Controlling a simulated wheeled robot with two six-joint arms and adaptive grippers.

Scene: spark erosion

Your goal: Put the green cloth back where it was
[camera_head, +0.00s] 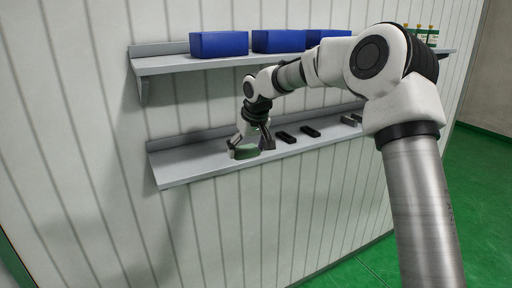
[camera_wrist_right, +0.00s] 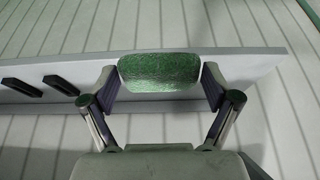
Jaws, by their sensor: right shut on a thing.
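The green cloth (camera_wrist_right: 160,72) is a rolled or folded bundle between the fingertips of my right gripper (camera_wrist_right: 160,78) in the right wrist view. Both fingers touch its ends. In the head view the cloth (camera_head: 247,152) shows as a small green patch at my right gripper (camera_head: 251,148), over the left part of the lower grey shelf (camera_head: 190,165). I cannot tell whether the cloth touches the shelf. My left gripper is not in view.
Black items (camera_head: 286,137) lie on the lower shelf to the right of the gripper. Blue bins (camera_head: 218,44) stand on the upper shelf (camera_head: 165,64) above, with several bottles (camera_head: 432,36) at its right end. The lower shelf's left end is bare.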

